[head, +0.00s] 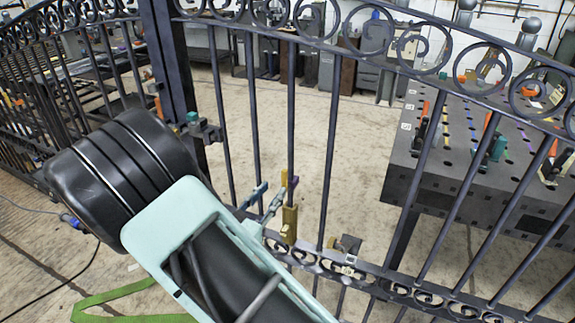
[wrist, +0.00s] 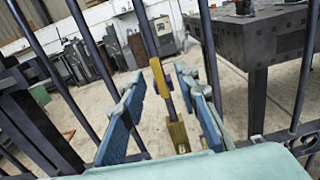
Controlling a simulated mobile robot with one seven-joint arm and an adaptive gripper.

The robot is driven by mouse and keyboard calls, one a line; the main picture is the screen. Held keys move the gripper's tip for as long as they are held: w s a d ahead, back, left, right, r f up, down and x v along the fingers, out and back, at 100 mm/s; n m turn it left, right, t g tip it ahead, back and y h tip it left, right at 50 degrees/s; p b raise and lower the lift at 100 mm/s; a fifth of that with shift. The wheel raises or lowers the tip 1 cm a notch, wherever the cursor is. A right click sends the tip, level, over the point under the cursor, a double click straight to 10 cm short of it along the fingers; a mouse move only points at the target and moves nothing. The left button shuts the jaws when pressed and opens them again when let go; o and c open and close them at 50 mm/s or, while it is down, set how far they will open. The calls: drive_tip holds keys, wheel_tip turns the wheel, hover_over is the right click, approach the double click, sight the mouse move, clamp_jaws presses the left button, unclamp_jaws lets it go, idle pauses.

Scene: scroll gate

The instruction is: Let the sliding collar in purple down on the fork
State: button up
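The sliding collar (head: 293,184) is a small piece on an upright gate bar, with a purple side and an orange-yellow side. In the wrist view the collar (wrist: 160,78) shows mostly yellow with a purplish edge. A brass block (head: 290,224) sits below it on the same bar; it also shows in the wrist view (wrist: 178,136). I cannot tell whether this block is the fork. My gripper (head: 263,198) has its blue fingers apart, one on each side of the bar near the collar. In the wrist view a gap shows between the fingers (wrist: 159,82) and the collar.
The dark iron gate has upright bars and a scrolled lower rail (head: 330,265). A bracket (head: 347,247) sits on that rail right of the brass block. A dark perforated table (head: 470,180) stands beyond the gate. A green strap (head: 125,300) lies on the floor.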

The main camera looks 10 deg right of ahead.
sight(283, 174)
drive_tip(key=shift+n, duration=0.3)
drive_tip(key=x, duration=0.7)
drive_tip(key=a+b+x, duration=0.1)
drive_tip(key=x, duration=0.2)
drive_tip(key=shift+w+d+f, duration=0.25)
drive_tip(key=shift+w+f, duration=0.05)
drive_tip(key=shift+w, duration=0.25)
drive_tip(key=shift+c, duration=0.3)
clamp_jaws()
